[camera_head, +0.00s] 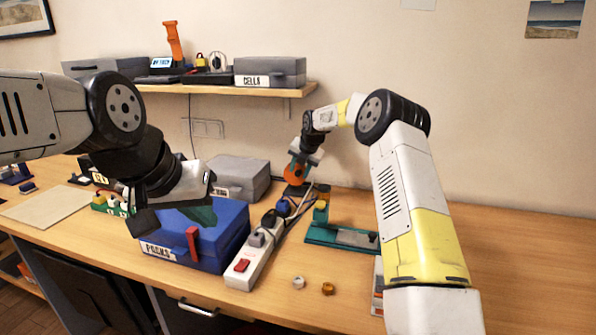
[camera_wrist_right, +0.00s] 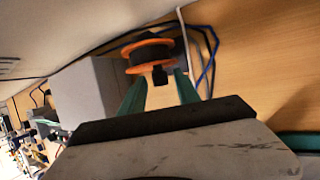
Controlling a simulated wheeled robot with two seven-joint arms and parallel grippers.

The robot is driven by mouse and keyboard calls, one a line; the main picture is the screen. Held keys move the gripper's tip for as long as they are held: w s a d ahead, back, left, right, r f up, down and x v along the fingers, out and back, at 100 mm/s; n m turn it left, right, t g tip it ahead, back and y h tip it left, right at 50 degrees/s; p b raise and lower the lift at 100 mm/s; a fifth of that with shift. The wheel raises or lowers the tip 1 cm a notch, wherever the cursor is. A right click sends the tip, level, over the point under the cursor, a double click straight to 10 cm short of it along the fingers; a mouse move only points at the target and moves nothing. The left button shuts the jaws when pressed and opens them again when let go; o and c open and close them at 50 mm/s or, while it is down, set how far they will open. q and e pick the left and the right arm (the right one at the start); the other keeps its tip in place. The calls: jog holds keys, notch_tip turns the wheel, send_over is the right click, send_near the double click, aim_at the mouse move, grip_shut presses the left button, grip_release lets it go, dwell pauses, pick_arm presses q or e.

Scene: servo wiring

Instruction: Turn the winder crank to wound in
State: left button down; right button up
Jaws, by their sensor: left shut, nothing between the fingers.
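The winder, an orange-flanged reel with a black drum, stands at the back of the bench in the head view (camera_head: 294,174). It also shows in the right wrist view (camera_wrist_right: 152,50), where a small black knob (camera_wrist_right: 160,75), apparently its crank handle, points towards me. My right gripper (camera_wrist_right: 161,82) has its teal fingers apart, one on each side of the knob; I cannot tell whether they touch it. In the head view my right wrist partly covers the winder. My left gripper (camera_head: 203,216) is shut and empty above the blue box (camera_head: 225,240).
A white power strip (camera_head: 248,262) with plugs and cables lies right of the blue box. A teal fixture (camera_head: 340,237) sits beyond it. A grey box (camera_head: 238,177) stands left of the winder. The right bench is clear.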

grip_shut()
jog(key=shift+s+d+f+m+t+y, duration=0.1)
jog(key=shift+d+f+m+t+y, duration=0.25)
jog(key=shift+y, duration=0.65)
jog(key=shift+s+d+f+m+t+y, duration=0.1)
jog(key=shift+d+f+m+t+y, duration=0.3)
jog(key=shift+y, duration=0.6)
jog(key=shift+s+d+f+m+t+y, duration=0.1)
jog(key=shift+d+f+t+y, duration=0.15)
jog(key=shift+f+t+y, duration=0.55)
jog(key=shift+r+g+y, duration=0.25)
jog(key=shift+r+y, duration=0.05)
jog(key=shift+o, duration=1.1)
grip_release()
